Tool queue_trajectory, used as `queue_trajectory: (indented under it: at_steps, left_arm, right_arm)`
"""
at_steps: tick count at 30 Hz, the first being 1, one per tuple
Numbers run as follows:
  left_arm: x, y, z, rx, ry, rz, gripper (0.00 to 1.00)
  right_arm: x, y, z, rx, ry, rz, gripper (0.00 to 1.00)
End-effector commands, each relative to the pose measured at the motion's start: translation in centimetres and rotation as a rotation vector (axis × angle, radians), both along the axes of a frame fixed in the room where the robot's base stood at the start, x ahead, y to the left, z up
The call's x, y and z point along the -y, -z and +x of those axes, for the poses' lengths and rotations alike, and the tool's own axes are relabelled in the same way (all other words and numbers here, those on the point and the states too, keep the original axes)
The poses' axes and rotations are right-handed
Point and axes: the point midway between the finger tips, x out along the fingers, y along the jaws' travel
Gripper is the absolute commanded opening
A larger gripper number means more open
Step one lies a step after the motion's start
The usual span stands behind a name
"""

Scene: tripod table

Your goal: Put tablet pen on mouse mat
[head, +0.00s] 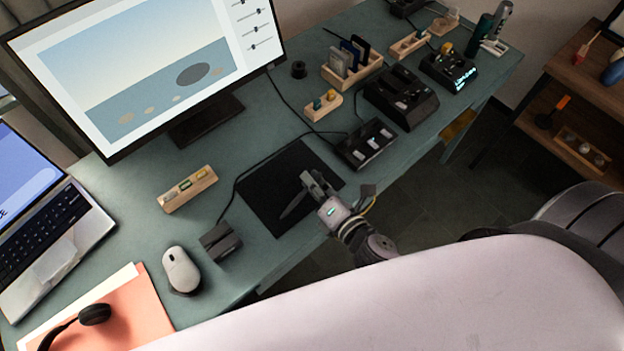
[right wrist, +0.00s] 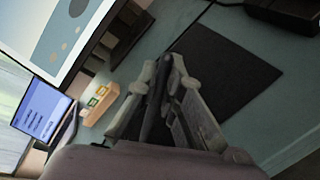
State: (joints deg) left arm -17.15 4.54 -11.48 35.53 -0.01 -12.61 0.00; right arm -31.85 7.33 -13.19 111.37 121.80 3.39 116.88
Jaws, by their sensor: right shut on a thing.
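The mouse mat (head: 284,165) is a black square lying on the teal desk, in the middle of the head view. It also shows in the right wrist view (right wrist: 235,70), beyond the fingers. My right gripper (head: 307,186) is over the mat, near its front right part. It is shut on the tablet pen (head: 293,206), a thin dark stick. In the right wrist view the dark pen (right wrist: 155,112) lies between the fingers, which partly hide it. I cannot tell whether the pen touches the mat. My left gripper is not in view.
A mouse (head: 181,270) and a dark block (head: 220,241) stand left of the mat. A wooden holder (head: 188,189) and the monitor (head: 160,60) are behind it. A black device (head: 367,144) stands close to its right. A cable runs along the mat's left side.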

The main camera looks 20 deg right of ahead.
Motion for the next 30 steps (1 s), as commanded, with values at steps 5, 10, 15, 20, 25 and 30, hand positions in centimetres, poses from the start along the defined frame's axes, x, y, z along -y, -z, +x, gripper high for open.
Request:
queue_trajectory:
  at_steps: [5,10,15,20,25,30]
  left_arm:
    - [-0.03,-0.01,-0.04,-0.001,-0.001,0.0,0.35]
    - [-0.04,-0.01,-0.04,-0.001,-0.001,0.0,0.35]
    - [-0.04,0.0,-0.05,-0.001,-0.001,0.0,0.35]
    - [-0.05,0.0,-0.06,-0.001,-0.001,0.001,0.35]
    - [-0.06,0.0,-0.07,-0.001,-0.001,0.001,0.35]
    - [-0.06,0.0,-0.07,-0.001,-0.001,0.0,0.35]
  right_arm:
    - [0.0,0.0,-0.01,0.0,0.0,0.0,0.0]
    - [-0.01,0.01,0.0,0.0,0.0,0.0,0.15]
    - [-0.01,0.01,0.0,0.0,0.0,0.0,0.27]
    - [-0.01,0.01,0.0,0.0,0.0,0.0,0.31]
    - [-0.01,0.01,0.0,0.0,0.0,0.0,0.35]
    - [-0.01,0.01,0.0,0.0,0.0,0.0,0.41]
